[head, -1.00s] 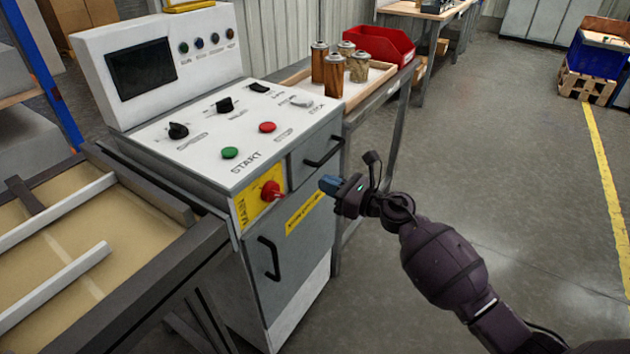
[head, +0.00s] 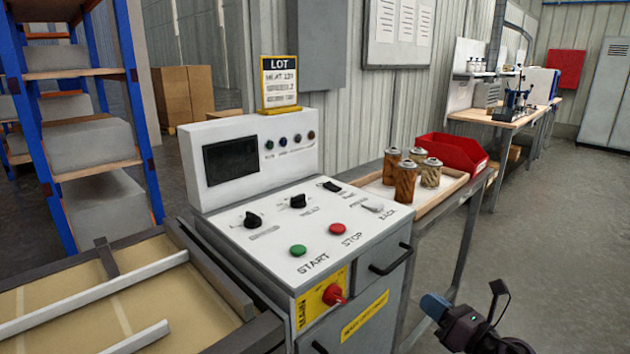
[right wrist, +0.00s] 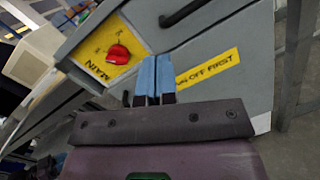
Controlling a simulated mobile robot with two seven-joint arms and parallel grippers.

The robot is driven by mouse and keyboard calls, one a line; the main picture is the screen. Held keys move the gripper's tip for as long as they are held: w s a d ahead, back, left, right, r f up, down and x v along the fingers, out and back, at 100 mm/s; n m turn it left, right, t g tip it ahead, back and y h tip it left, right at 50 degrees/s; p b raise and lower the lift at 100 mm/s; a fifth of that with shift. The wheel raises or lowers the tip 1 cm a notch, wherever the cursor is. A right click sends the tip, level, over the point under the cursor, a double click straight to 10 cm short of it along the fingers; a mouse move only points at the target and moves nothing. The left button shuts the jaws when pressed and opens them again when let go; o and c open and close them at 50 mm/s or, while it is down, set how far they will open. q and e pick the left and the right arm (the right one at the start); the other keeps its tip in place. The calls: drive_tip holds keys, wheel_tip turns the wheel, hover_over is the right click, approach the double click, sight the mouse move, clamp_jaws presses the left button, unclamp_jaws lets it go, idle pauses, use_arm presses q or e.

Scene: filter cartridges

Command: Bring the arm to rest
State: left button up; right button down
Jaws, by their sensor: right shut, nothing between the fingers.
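My right gripper (head: 436,307) is at the lower right of the head view, in front of the cabinet's right side and apart from it. Its blue fingers are shut together with nothing between them, as the right wrist view also shows (right wrist: 154,78). The grey control cabinet (head: 345,235) stands in the middle. It has a red MAIN switch (head: 333,294) on a yellow plate, a green START button (head: 298,250) and a red STOP button (head: 337,229). The red switch also shows in the right wrist view (right wrist: 118,54), left of the fingertips. My left gripper is not in view.
Several filter cartridges (head: 405,180) stand in a shallow wooden tray (head: 450,189) beside a red bin (head: 455,152) behind the cabinet. A framed bench (head: 150,255) is at the left. Drawer handles (head: 392,262) stick out from the cabinet. The floor at right is clear.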

use_arm(q)
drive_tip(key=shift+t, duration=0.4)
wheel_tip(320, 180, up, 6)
drive_tip(key=p, duration=0.7)
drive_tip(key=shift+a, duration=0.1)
use_arm(e)
drive_tip(key=s+f+n+g+h, duration=0.1)
drive_tip(key=s+f+n+h, duration=0.2)
drive_tip(key=s+n, duration=0.8)
drive_tip(key=s+d+f+n+g+h, duration=0.1)
drive_tip(key=s+f+n+h, duration=0.3)
drive_tip(key=s+n, duration=0.8)
drive_tip(key=s+d+f+n+g+h, duration=0.1)
drive_tip(key=s+f+n+g+h, duration=0.1)
drive_tip(key=s+f+n, duration=0.4)
drive_tip(key=s+n+h, duration=0.1)
drive_tip(key=s+n, duration=0.4)
drive_tip(key=s, duration=0.2)
drive_tip(key=shift+f+n+g+h, duration=0.3)
drive_tip(key=shift+n+h, duration=0.1)
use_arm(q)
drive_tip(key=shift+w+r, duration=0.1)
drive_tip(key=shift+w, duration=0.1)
use_arm(e)
drive_tip(key=shift+a, duration=0.1)
